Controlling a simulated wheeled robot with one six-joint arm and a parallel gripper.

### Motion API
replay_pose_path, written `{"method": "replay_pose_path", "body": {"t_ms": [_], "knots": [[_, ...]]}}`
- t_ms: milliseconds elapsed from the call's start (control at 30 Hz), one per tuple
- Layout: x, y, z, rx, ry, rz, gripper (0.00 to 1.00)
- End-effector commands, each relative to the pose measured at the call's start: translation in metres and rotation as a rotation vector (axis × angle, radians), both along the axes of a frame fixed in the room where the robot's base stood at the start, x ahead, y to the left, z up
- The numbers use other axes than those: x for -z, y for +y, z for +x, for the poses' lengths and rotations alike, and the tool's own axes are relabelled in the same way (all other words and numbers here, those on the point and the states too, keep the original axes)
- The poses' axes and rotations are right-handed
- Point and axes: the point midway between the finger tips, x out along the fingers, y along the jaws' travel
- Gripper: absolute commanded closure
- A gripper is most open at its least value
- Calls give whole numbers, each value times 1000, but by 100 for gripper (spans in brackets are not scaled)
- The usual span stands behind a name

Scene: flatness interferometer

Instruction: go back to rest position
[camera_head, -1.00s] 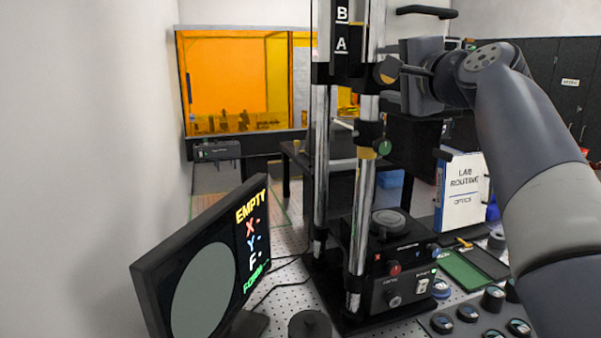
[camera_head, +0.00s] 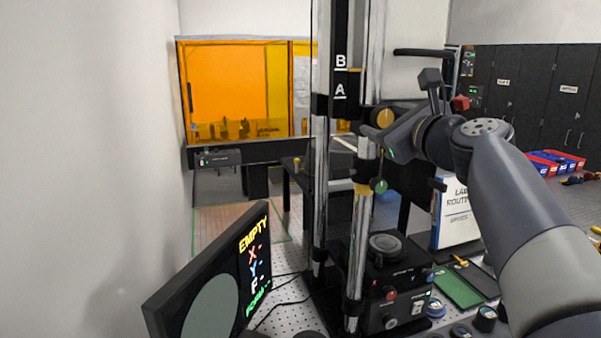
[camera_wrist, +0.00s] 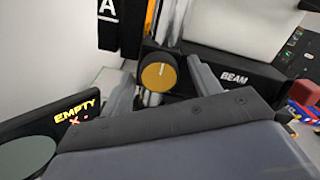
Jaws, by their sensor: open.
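My gripper (camera_head: 378,138) is raised beside the chrome posts of the interferometer column (camera_head: 320,170) in the head view. In the wrist view my gripper (camera_wrist: 158,88) has its two fingers spread, with nothing held between them. A round brass-faced knob (camera_wrist: 158,76) with a black rim shows beyond and between the fingers. The same knob (camera_head: 385,118) sits on the column near the gripper in the head view. I cannot tell whether a finger touches it.
A monitor (camera_head: 215,285) reading EMPTY stands at lower left. The stage control box (camera_head: 390,312) is at the column's foot. A black BEAM housing (camera_wrist: 235,78) is close beyond the right finger.

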Motion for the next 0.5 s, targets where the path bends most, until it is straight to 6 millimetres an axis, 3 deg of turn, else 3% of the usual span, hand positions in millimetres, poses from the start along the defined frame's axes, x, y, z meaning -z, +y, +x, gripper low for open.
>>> {"method": "replay_pose_path", "body": {"t_ms": [267, 500], "knots": [[-2, 1, -1, 0, 98, 297, 41], [1, -6, -21, 1, 93, 293, 41]]}}
